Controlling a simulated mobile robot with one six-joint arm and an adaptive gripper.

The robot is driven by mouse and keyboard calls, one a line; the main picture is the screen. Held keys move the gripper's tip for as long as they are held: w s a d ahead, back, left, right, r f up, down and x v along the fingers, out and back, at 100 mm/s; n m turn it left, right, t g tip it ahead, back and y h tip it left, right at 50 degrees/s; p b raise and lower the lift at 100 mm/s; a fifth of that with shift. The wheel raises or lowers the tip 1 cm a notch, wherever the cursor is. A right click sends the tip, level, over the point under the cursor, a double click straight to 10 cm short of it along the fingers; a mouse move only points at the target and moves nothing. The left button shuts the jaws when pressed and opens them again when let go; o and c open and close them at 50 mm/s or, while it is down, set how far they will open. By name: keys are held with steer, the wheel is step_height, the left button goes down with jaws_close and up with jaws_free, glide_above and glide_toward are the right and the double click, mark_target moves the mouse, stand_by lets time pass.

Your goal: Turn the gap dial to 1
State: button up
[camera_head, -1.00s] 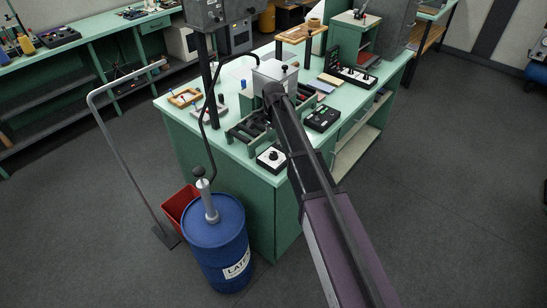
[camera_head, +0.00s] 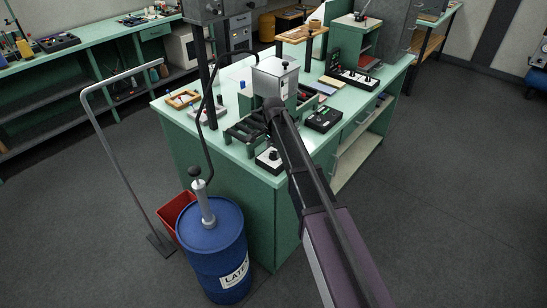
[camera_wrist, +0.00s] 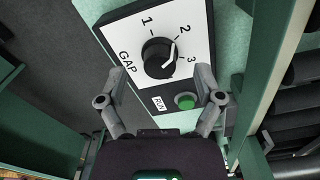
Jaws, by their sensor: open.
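The gap dial (camera_wrist: 157,58) is a round black knob on a white plate marked GAP, with the numbers 1, 2 and 3 around it. Its white pointer line slants up and right on the 2 side, away from the 1. In the wrist view my gripper (camera_wrist: 160,88) is open, with its two fingers apart at the lower edge of the plate and nothing between them. The knob lies beyond the fingertips. In the head view the dial plate (camera_head: 268,160) sits at the bench's near corner; my arm hides the fingers.
A green RUN button (camera_wrist: 185,101) lies just below the dial, near the right finger. Black rollers (camera_wrist: 295,120) in a green frame stand to the right. A blue latex drum (camera_head: 212,250) with a pump stands left of the bench (camera_head: 180,120).

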steer(key=shift+f+b, duration=0.5)
steer(key=shift+f, duration=0.3)
steer(key=c, duration=1.2)
